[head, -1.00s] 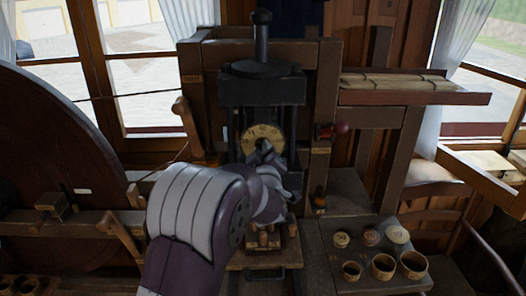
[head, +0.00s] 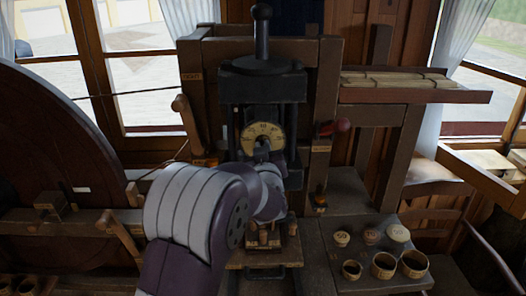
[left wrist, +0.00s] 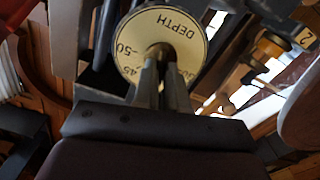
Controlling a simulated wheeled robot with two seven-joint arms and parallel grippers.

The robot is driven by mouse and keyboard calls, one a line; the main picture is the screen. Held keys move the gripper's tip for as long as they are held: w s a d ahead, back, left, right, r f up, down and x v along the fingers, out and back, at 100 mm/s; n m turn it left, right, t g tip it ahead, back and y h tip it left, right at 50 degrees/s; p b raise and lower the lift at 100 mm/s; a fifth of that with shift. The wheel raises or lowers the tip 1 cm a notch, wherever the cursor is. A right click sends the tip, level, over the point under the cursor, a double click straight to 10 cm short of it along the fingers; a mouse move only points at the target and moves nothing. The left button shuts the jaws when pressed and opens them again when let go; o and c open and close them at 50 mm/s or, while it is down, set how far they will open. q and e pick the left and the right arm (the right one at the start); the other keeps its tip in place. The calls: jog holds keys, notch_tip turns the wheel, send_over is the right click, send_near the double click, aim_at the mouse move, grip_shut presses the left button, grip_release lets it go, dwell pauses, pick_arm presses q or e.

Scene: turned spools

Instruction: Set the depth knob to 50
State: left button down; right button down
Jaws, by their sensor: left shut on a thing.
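The depth knob sits at the centre of a round cream dial (head: 264,132) on the front of the dark press. The dial also shows in the left wrist view (left wrist: 190,24), with the word DEPTH and numbers including 50 and 45 around its rim. My left gripper (head: 262,150) is in front of the dial, its fingers shut on the knob at the dial's centre. In the left wrist view the fingers (left wrist: 161,62) point at the middle and hide most of the knob and part of the scale. I cannot tell the exact setting. My right gripper is not in view.
The press has a dark spindle (head: 262,30) on top and a red-knobbed lever (head: 341,125) at its right. Several wooden rings and round pieces stand on the bench (head: 345,205) at right. A large dark wheel (head: 60,165) fills the left side.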

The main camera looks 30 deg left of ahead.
pick_arm(q)
jog(key=m+p, duration=0.1)
jog(key=m, duration=0.5)
jog(key=m+p, duration=0.2)
jog(key=m, duration=0.4)
jog(key=m+p, duration=0.1)
jog(key=m, duration=0.5)
jog(key=shift+w+d+r+p, duration=0.2)
jog(key=shift+r+p, duration=0.05)
jog(key=shift+p, duration=0.1)
jog(key=shift+m, duration=0.4)
jog(key=c, duration=1.2)
grip_release()
jog(key=shift+f, duration=0.3)
